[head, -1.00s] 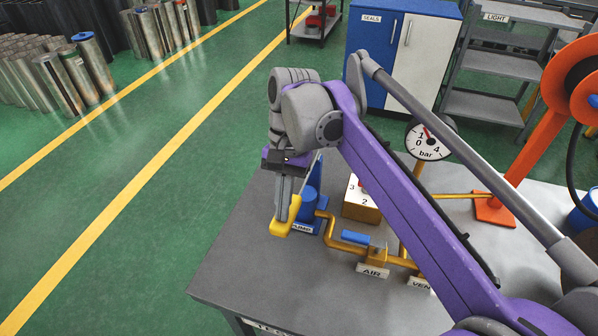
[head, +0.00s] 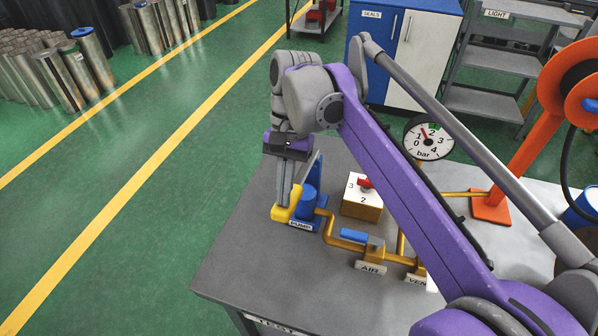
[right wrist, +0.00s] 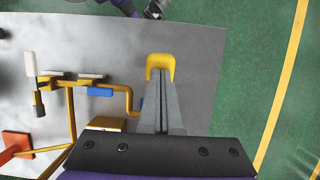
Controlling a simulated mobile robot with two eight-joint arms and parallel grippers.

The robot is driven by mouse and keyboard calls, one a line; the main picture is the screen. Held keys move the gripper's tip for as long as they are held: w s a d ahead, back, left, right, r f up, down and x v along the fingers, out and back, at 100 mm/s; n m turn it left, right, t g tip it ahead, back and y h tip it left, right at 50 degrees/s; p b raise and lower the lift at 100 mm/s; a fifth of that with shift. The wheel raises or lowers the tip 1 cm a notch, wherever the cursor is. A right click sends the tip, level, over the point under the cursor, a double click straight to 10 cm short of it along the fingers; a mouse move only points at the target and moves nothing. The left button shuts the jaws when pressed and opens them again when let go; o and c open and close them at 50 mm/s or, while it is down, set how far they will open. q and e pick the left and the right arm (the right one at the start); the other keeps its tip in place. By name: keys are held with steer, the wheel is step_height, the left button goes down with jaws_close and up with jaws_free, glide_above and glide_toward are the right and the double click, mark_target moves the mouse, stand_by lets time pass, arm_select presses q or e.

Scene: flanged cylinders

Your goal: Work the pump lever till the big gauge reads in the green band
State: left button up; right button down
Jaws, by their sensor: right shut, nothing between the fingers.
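My right gripper (head: 287,203) is shut and empty over the left part of the bench. Its fingertips are at a yellow piece (head: 283,214), apparently the pump lever's grip. In the right wrist view this yellow piece (right wrist: 160,61) wraps around the fingertips like a U. The blue pump (head: 309,203) with its PUMP label stands just right of it; the gripper and arm hide part of the lever. The big gauge (head: 429,146), marked 0 to 4 bar, shows beside my purple arm. Its red needle points up-left, between 1 and 2; a green patch shows near 2.
A box with a red knob (head: 362,208) stands right of the pump. Yellow pipes, a blue AIR handle (head: 354,235) and a VENT label (head: 418,281) lie in front. An orange stand (head: 514,165) is at the right. The bench's front left (head: 245,270) is clear.

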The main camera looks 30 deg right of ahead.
arm_select(q)
steer(key=shift+w+r, duration=0.15)
steer(key=shift+r, duration=0.1)
arm_select(e)
steer(key=shift+w+d+r, duration=0.1)
steer(key=shift+r, duration=0.2)
steer(key=shift+d+r+p, duration=0.15)
steer(key=shift+r+p, duration=0.3)
steer(key=shift+r, duration=0.25)
steer(key=shift+p+v, duration=0.9)
steer(key=shift+v, duration=0.95)
arm_select(q)
steer(key=r, duration=0.1)
steer(key=w+r, duration=0.2)
steer(key=shift+r, duration=0.4)
arm_select(e)
steer(key=shift+w+f, duration=0.1)
steer(key=shift+w, duration=0.1)
arm_select(q)
steer(key=shift+s, duration=0.2)
arm_select(e)
steer(key=shift+s, duration=0.15)
arm_select(q)
steer(key=shift+w, duration=0.1)
